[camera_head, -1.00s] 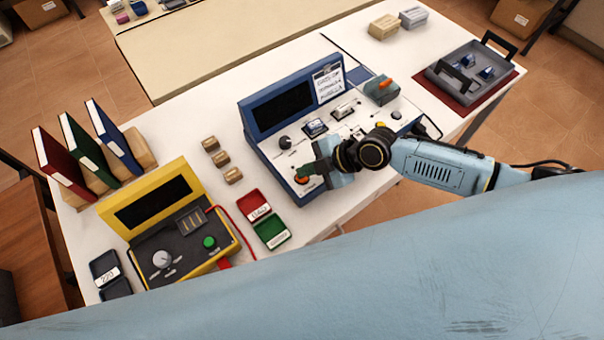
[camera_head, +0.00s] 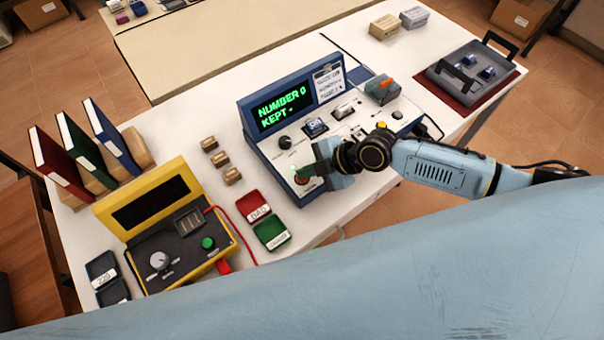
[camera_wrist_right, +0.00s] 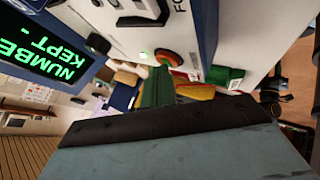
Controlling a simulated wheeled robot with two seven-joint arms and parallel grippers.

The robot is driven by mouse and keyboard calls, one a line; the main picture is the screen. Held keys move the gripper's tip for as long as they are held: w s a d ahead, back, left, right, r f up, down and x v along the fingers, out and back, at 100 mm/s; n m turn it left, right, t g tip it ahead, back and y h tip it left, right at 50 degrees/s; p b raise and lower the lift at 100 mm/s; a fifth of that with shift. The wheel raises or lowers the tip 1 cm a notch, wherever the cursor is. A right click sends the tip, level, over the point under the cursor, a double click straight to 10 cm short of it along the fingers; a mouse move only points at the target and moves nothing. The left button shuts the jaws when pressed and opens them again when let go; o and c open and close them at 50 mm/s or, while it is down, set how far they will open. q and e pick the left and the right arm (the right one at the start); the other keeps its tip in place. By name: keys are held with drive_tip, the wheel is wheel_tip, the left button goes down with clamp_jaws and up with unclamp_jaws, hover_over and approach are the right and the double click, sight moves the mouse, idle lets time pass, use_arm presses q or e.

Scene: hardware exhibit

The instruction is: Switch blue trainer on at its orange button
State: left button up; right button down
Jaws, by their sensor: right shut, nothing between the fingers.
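The blue trainer (camera_head: 262,138) stands on the white table in the head view. Its screen (camera_head: 280,108) is lit with green text reading "NUMBER 0 KEPT -". Its orange button (camera_head: 302,180) is at the near left corner of the panel, partly covered by my right gripper (camera_head: 312,173). In the right wrist view the button (camera_wrist_right: 170,58) shows just beyond the fingertips (camera_wrist_right: 158,78), with a lit green lamp (camera_wrist_right: 144,55) beside it. My right gripper is shut and empty; I cannot tell if it touches the button. My left gripper is not in view.
A yellow trainer (camera_head: 183,238) with a dark screen stands to the left. Red and green trays (camera_head: 272,232) and several small tan blocks (camera_head: 220,158) lie between the trainers. A grey tray (camera_head: 470,92) sits at the right on a red mat.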

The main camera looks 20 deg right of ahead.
drive_tip(key=shift+r, duration=0.4)
drive_tip(key=shift+r, duration=0.1)
wheel_tip(320, 180, up, 6)
drive_tip(key=p, duration=0.4)
drive_tip(key=shift+p, duration=0.3)
idle(2.0)
